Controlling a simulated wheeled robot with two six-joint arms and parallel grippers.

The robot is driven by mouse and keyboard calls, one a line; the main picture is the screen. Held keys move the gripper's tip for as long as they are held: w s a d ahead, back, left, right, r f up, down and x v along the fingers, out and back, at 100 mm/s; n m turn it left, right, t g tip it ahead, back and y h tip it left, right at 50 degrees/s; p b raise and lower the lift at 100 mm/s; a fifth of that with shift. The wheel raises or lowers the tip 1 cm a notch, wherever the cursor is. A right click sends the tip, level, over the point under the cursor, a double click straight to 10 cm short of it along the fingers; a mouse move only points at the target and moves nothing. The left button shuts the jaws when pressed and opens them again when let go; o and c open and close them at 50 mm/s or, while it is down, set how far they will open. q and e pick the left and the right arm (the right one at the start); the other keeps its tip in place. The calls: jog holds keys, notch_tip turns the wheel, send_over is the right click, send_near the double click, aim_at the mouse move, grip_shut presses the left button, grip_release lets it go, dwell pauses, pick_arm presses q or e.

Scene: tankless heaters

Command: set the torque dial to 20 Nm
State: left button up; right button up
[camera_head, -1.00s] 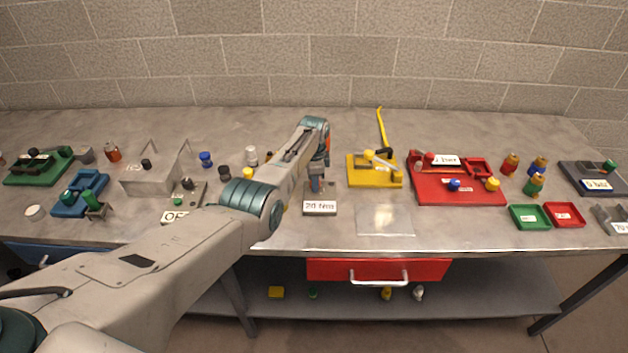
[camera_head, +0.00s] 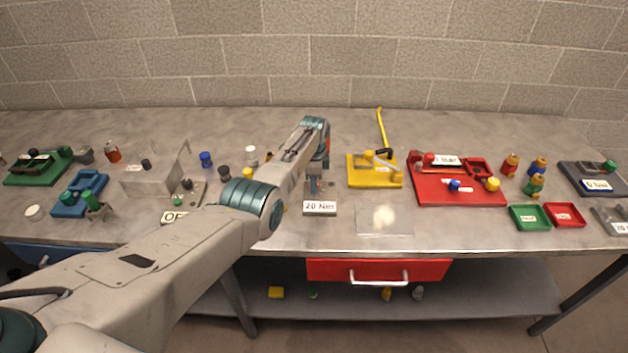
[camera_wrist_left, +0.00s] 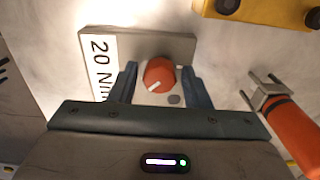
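The torque dial is a round red-orange knob (camera_wrist_left: 159,74) with a white pointer mark, set on a grey base plate (camera_wrist_left: 184,48). In the left wrist view its mark points toward the lower left side of the knob. A white label reading "20 Nm" (camera_head: 320,208) stands on the front of the base; it also shows in the left wrist view (camera_wrist_left: 100,66). My left gripper (camera_head: 317,186) is over the dial, its fingers (camera_wrist_left: 160,88) apart on either side of the knob, with narrow gaps visible. In the head view the gripper hides the knob. My right gripper is out of view.
A yellow fixture (camera_head: 373,172) with a raised yellow lever stands just right of the dial. A clear flat panel (camera_head: 384,220) lies in front of it. A red board (camera_head: 460,190) is farther right. A small grey box with an "OF…" label (camera_head: 174,217) is partly behind my left arm.

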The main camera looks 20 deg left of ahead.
pick_arm(q)
jog(key=shift+o, duration=0.5)
jog(key=shift+r, duration=0.25)
notch_tip(320, 180, up, 10)
jog(key=b, duration=0.1)
jog(key=shift+r+b, duration=0.15)
jog(key=shift+b, duration=0.25)
